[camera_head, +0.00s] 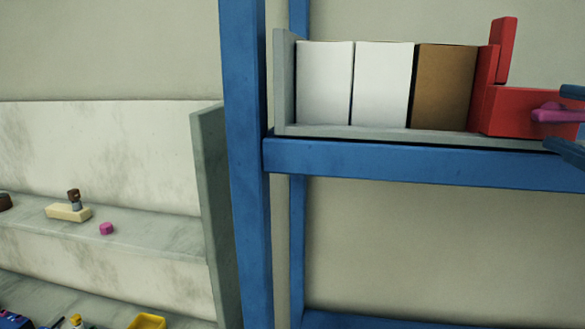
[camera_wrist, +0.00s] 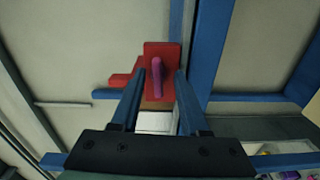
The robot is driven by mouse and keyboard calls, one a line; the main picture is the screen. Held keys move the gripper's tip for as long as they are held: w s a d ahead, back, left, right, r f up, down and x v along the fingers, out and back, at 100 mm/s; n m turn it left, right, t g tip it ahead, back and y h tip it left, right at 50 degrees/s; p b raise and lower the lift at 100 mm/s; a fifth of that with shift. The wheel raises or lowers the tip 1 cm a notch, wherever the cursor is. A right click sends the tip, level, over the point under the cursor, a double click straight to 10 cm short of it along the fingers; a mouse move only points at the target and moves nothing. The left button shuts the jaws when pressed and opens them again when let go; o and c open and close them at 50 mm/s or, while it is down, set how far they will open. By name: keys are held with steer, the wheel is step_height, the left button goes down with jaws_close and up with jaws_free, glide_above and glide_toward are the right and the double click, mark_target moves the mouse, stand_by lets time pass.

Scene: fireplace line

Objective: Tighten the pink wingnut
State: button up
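The pink wingnut (camera_head: 556,114) sits on the front of a red clamp-like block (camera_head: 507,110) at the right end of the upper shelf. In the wrist view the pink wingnut (camera_wrist: 158,82) stands upright against the red plate (camera_wrist: 163,53). My gripper (camera_head: 565,118) comes in from the right edge of the head view, one finger above the wingnut and one below. In the wrist view my gripper (camera_wrist: 159,74) is open, its fingers on either side of the wingnut with a gap at each side. Most of my gripper is outside the head view.
Two white boxes (camera_head: 324,83) and a brown box (camera_head: 443,87) stand in a row left of the red block on the blue-framed shelf (camera_head: 400,160). A blue post (camera_head: 245,160) rises left of them. A lower left shelf (camera_head: 150,232) holds small items.

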steer(key=v, duration=0.6)
stand_by(0.4)
steer(key=shift+a, duration=0.1)
